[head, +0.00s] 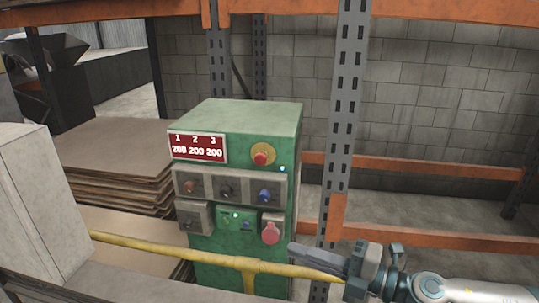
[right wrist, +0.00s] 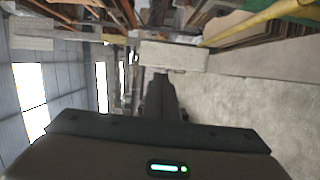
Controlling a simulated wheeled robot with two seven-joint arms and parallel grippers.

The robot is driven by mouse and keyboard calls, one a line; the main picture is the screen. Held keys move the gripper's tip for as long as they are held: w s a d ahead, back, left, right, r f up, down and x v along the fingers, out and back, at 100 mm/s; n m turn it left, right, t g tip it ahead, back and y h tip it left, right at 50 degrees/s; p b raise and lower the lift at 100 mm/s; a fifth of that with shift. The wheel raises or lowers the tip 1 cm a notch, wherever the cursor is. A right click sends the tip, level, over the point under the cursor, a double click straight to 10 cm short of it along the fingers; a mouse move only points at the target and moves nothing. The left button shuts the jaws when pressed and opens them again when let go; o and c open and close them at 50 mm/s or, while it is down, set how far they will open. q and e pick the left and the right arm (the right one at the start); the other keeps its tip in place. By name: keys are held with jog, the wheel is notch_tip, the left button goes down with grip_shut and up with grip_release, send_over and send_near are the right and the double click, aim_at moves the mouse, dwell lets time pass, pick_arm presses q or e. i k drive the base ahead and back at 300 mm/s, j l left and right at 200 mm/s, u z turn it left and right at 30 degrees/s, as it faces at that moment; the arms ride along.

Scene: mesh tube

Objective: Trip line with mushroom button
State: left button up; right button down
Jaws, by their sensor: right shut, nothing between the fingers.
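The green control cabinet (head: 245,175) stands in the middle of the head view. A red mushroom button on a yellow round base (head: 262,155) is at the upper right of its front. A larger pinkish-red round knob (head: 271,232) sits lower on the same front. My right gripper (head: 292,250) comes in from the right, shut and empty, in front of the cabinet's lower right and apart from the upper button. In the right wrist view its dark fingers (right wrist: 160,90) are together. The left gripper is not in view.
A yellow pipe (head: 160,246) crosses in front of the cabinet. A grey perforated post (head: 345,110) and orange beams (head: 420,168) stand to the right. Stacked brown sheets (head: 110,160) lie at left. A red display (head: 198,147) reads 200 three times.

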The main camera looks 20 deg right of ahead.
aim_at(261, 159)
jog(key=i+l, duration=0.6)
jog(key=i, duration=0.2)
